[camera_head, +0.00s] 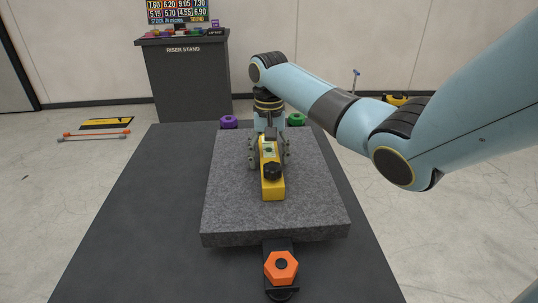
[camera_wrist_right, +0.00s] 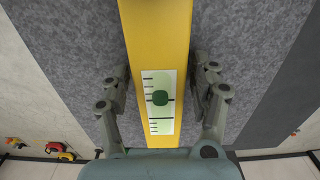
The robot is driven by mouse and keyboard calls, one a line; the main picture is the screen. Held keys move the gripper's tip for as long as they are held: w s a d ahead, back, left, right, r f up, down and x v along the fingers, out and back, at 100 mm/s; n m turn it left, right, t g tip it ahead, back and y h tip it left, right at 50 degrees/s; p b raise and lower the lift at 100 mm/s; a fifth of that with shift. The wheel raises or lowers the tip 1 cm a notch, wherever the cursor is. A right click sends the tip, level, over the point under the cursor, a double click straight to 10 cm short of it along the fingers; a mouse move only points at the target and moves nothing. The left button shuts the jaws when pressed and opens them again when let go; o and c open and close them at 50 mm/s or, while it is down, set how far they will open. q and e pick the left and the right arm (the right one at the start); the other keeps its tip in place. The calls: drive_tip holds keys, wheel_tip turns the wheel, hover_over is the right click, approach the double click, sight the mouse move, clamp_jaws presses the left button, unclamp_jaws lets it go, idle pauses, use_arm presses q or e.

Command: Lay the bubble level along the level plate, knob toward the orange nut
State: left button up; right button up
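The yellow bubble level (camera_head: 273,189) lies lengthwise over the grey granite level plate (camera_head: 233,205), pointing toward me. Its black knob (camera_head: 272,171) is on the near half, toward the orange nut (camera_head: 281,267) in front of the plate. I cannot tell whether its underside touches the plate. My right gripper (camera_head: 269,152) points down over the far half, one finger on each long side. In the right wrist view its fingers (camera_wrist_right: 160,80) sit close against both sides of the level (camera_wrist_right: 158,35), around the green vial. My left gripper is not in view.
A purple nut (camera_head: 229,122) and a green nut (camera_head: 296,119) stand behind the plate's far corners. The dark bench (camera_head: 125,235) is bare left of the plate. A riser stand (camera_head: 188,80) stands farther back. My right arm crosses the upper right.

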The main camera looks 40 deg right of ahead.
sight(269, 153)
wheel_tip(269, 153, up, 12)
drive_tip(key=shift+r+p, duration=0.15)
drive_tip(key=shift+p, duration=0.55)
drive_tip(key=shift+s, duration=0.1)
idle(0.6)
